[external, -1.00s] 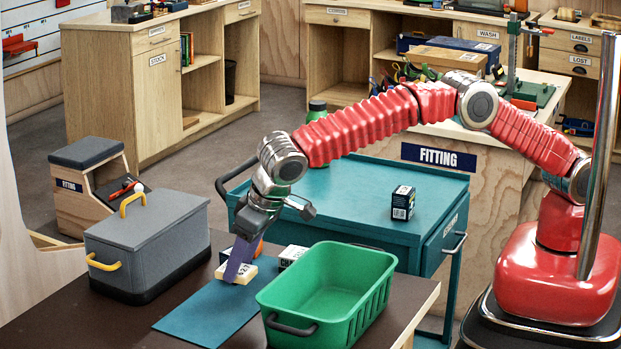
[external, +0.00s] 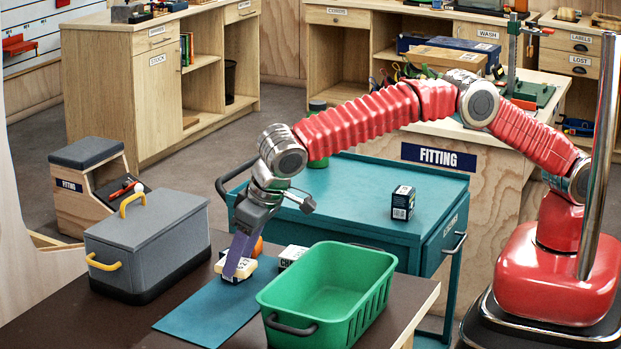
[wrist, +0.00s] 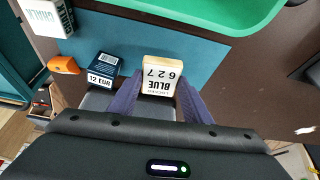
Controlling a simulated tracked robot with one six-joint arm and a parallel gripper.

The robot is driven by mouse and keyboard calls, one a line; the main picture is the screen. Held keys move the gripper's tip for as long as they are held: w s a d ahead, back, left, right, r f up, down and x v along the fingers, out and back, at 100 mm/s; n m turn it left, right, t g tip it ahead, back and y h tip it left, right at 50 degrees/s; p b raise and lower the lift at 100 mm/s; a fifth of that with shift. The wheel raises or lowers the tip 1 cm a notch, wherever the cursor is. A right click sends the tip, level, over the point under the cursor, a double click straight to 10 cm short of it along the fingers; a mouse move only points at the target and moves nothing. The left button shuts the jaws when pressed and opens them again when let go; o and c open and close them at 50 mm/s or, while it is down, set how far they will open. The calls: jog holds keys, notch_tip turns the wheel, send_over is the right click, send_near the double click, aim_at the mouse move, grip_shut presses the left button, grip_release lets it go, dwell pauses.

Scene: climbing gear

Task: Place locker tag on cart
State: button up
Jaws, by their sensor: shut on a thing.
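The locker tag (external: 244,269) is a small pale wooden block. The cart (external: 345,185) is teal, with a flat top, behind the dark table. A small dark box (external: 403,203) stands on its right part.
A green basket (external: 330,290) stands right of the blue mat (external: 208,312). A grey lidded box (external: 150,245) is at left. A white-labelled box (external: 291,256), a dark 12 EUR box (wrist: 102,70) and an orange item (wrist: 64,65) are near the tag. The cart's middle is clear.

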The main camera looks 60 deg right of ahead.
jog(key=shift+w+d, duration=0.1)
jog(key=shift+w+d, duration=0.25)
jog(key=w+d+r+m+h, duration=0.1)
jog(key=w+d+r+m, duration=0.3)
jog(key=d, duration=0.6)
jog(key=w+d+r+n, duration=0.15)
jog(key=w+d, duration=0.35)
jog(key=d, duration=0.5)
jog(key=w+d+r+m+h, duration=0.1)
jog(key=w+d+r+m, duration=0.3)
jog(key=d, duration=0.7)
jog(key=s+d, duration=0.2)
jog(key=d, duration=1.7)
jog(key=s+d+f+n, duration=0.1)
jog(key=s+d+f, duration=0.4)
jog(key=shift+d+f, duration=0.15)
jog(key=shift+f, duration=0.25)
